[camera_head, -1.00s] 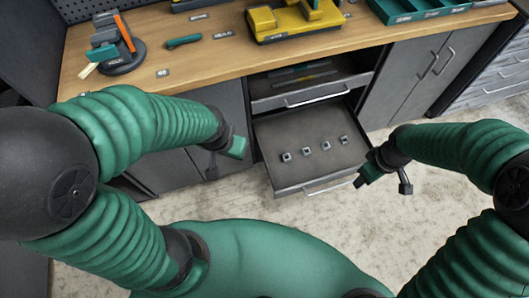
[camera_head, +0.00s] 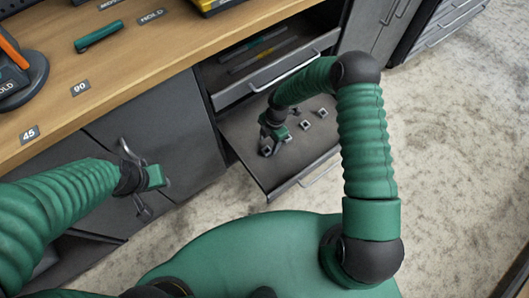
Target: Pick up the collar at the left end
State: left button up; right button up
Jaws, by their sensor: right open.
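Several small grey square collars lie in a row on the floor of the open lower drawer (camera_head: 248,134). The collar at the left end (camera_head: 267,151) is partly visible just below my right gripper (camera_head: 271,145). The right gripper is open and points down over that end of the row; whether it touches the collar I cannot tell. Two other collars (camera_head: 304,125) (camera_head: 322,112) show to the right; the rest of the row is hidden by the gripper. My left gripper (camera_head: 140,182) looks open and empty, in front of the cabinet doors, well away from the drawer.
An upper drawer (camera_head: 290,72) with tools in it stands partly open just above. The wooden worktop (camera_head: 140,65) carries a green-handled tool (camera_head: 98,36) and label plates marked 45, 90 and HOLD. Bare concrete floor (camera_head: 450,150) lies to the right.

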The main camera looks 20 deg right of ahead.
aim_at(266, 152)
jog(key=shift+f, duration=0.4)
notch_tip(266, 152, down, 5)
jog(key=b, duration=0.2)
jog(key=shift+w+a+b, duration=0.1)
jog(key=shift+w+b, duration=0.05)
jog(key=shift+b, duration=0.25)
jog(key=shift+a+r, duration=0.2)
jog(key=shift+c, duration=1.1)
pick_arm(q)
jog(key=shift+d+f, duration=0.2)
jog(key=shift+f, duration=0.45)
jog(key=shift+d+f, duration=0.2)
jog(key=shift+f, duration=0.4)
pick_arm(e)
grip_shut()
